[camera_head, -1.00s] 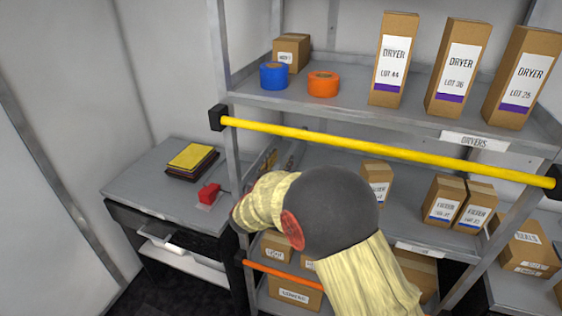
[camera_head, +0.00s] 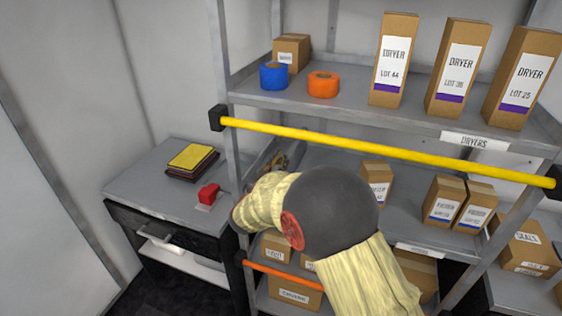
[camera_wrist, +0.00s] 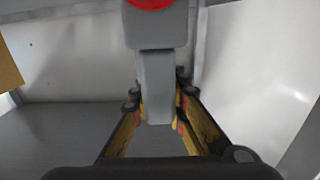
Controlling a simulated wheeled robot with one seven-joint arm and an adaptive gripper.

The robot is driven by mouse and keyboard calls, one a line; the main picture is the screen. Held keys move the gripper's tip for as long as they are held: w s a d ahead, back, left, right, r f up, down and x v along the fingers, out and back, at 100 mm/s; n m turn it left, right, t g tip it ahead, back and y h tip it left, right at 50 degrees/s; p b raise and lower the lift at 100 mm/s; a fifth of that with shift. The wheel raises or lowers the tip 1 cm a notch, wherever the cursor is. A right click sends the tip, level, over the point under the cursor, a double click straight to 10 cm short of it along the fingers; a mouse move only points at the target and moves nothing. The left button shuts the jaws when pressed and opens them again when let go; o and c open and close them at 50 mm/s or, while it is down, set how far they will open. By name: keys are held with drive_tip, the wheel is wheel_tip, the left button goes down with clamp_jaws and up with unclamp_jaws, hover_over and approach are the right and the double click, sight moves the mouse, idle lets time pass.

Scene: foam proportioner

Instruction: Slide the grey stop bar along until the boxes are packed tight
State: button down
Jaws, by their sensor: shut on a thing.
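The grey stop bar (camera_wrist: 155,70) stands upright in the middle of the wrist view, with a red round part at its top. My gripper (camera_wrist: 160,108) is shut on it, one finger on each side. In the head view, my gripper (camera_head: 281,160) shows partly beyond my arm, at the left end of the middle shelf; the bar is mostly hidden there. On that shelf stand a carton (camera_head: 376,180) close to my arm and two labelled cartons (camera_head: 443,201) (camera_head: 477,206) side by side further right. A clear gap separates the first carton from the pair.
A yellow rail (camera_head: 390,152) crosses the rack's front above my arm. The upper shelf (camera_head: 345,97) holds tall dryer boxes and two tape rolls. An orange rail (camera_head: 284,276) runs below. A side table (camera_head: 150,190) stands at left.

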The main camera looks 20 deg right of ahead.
drive_tip(key=s+d, duration=1.3)
drive_tip(key=d, duration=0.5)
drive_tip(key=shift+s+d+b, duration=0.2)
drive_tip(key=shift+b, duration=0.15)
drive_tip(key=c, duration=1.7)
unclamp_jaws()
drive_tip(key=shift+c, duration=0.2)
drive_tip(key=shift+o, duration=0.3)
drive_tip(key=v, duration=1.2)
